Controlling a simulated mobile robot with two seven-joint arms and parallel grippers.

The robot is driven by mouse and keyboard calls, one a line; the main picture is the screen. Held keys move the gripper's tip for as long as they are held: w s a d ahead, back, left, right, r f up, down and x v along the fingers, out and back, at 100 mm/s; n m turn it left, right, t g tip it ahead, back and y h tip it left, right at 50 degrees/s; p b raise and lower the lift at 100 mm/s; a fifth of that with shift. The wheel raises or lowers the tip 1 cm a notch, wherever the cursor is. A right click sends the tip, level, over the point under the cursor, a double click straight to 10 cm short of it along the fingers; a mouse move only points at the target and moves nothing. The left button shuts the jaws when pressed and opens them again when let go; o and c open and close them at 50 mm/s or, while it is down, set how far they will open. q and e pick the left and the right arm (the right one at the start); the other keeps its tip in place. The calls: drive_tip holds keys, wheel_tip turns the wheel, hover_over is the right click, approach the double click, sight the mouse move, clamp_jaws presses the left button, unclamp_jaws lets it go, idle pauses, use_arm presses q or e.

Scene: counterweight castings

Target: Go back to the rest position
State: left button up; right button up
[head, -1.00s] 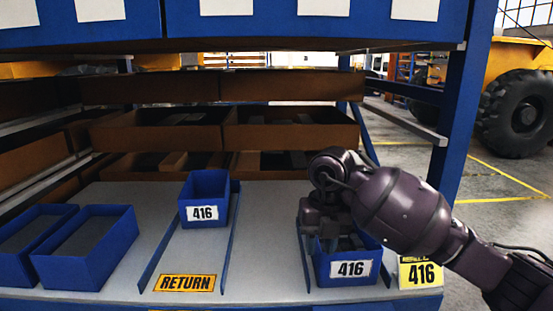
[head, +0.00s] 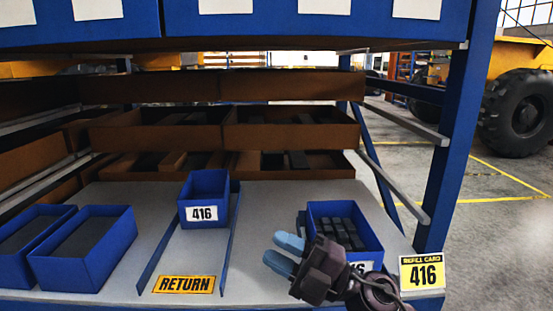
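My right gripper (head: 287,255) is low at the front right of the shelf, in front of the right blue bin. Its two blue-grey fingers point left and stand apart with nothing between them. The right blue bin (head: 372,245), labelled 416, holds several dark blocks (head: 338,232); my gripper and wrist cover part of its front and label. Another blue bin (head: 203,187), also labelled 416, stands in the return lane and its inside looks empty. My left gripper is out of view.
A yellow RETURN sign (head: 185,284) lies at the lane's front. A yellow refill card 416 (head: 422,272) is at the front right edge, near a blue post (head: 447,170). Two blue bins (head: 84,247) stand at the left. Brown boxes (head: 290,130) fill the back.

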drive_tip(key=s+d+f+m+t+h, duration=0.1)
drive_tip(key=d+f+m+t+h, duration=0.5)
drive_tip(key=d+m+h, duration=0.6)
drive_tip(key=d+f+m+t+h, duration=0.5)
drive_tip(key=d+f+m+h, duration=0.35)
drive_tip(key=m, duration=0.55)
drive_tip(key=s+d+f+m+g+h, duration=0.1)
drive_tip(key=s+d+f+g, duration=0.1)
drive_tip(key=s+f+g, duration=0.45)
drive_tip(key=s+d+f+m+g, duration=0.2)
drive_tip(key=s+f+g, duration=0.1)
drive_tip(key=s, duration=0.7)
drive_tip(key=s+d+f+m+g+h, duration=0.1)
drive_tip(key=s+d+f+g, duration=0.1)
drive_tip(key=s+f+g, duration=0.45)
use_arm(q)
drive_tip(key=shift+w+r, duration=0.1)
use_arm(e)
drive_tip(key=w+f+n+t, duration=0.1)
drive_tip(key=w+f+t, duration=0.5)
drive_tip(key=f+t, duration=0.2)
drive_tip(key=shift+w+d+t+y, duration=0.15)
drive_tip(key=shift+t+y, duration=0.3)
drive_tip(key=shift+t, duration=0.45)
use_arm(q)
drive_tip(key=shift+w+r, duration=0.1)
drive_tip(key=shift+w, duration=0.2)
